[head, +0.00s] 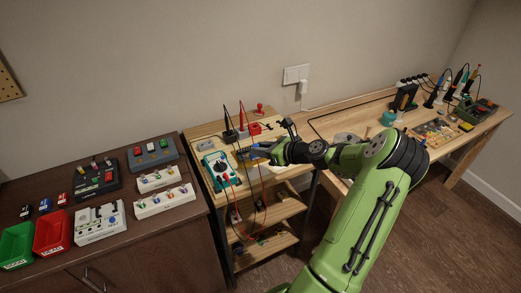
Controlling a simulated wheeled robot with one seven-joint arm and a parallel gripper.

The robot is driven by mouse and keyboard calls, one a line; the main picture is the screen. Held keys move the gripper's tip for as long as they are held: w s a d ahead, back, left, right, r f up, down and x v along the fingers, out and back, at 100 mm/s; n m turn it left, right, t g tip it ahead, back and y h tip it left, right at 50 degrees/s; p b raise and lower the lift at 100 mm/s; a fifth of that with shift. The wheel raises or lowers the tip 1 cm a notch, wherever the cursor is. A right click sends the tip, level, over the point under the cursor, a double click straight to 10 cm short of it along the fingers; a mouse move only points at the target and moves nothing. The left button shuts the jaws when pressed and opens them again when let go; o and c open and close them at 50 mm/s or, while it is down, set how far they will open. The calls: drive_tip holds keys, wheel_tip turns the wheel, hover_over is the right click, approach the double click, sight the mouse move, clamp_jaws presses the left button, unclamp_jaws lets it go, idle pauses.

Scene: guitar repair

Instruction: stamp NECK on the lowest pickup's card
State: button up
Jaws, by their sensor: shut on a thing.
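My gripper (256,152) is over the small wooden bench (197,132) in the middle, right of a teal multimeter (218,172). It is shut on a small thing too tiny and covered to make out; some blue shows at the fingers. A red knob-handled piece, stamp-like (260,109), stands at the back of this bench. A red block (254,129) sits in front of it. Black and red probes (241,122) stand upright to the left, with leads hanging down the front. Pickups and cards near my gripper are too small or hidden to tell apart, and no lettering is readable.
A dark cabinet (165,238) at the left holds green (17,244) and red (53,231) bins and several trays of small parts. A long workbench (340,122) with tools stands at the right. Shelves (262,215) are under the small bench. Leads hang close to my gripper.

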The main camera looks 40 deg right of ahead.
drive_tip(key=b, duration=0.7)
hover_over(263, 175)
wheel_tip(263, 175, down, 6)
drive_tip(key=shift+r, duration=0.1)
drive_tip(key=shift+f, duration=0.55)
idle(0.9)
wheel_tip(263, 175, up, 7)
drive_tip(key=p, duration=0.8)
drive_tip(key=shift+p, duration=0.35)
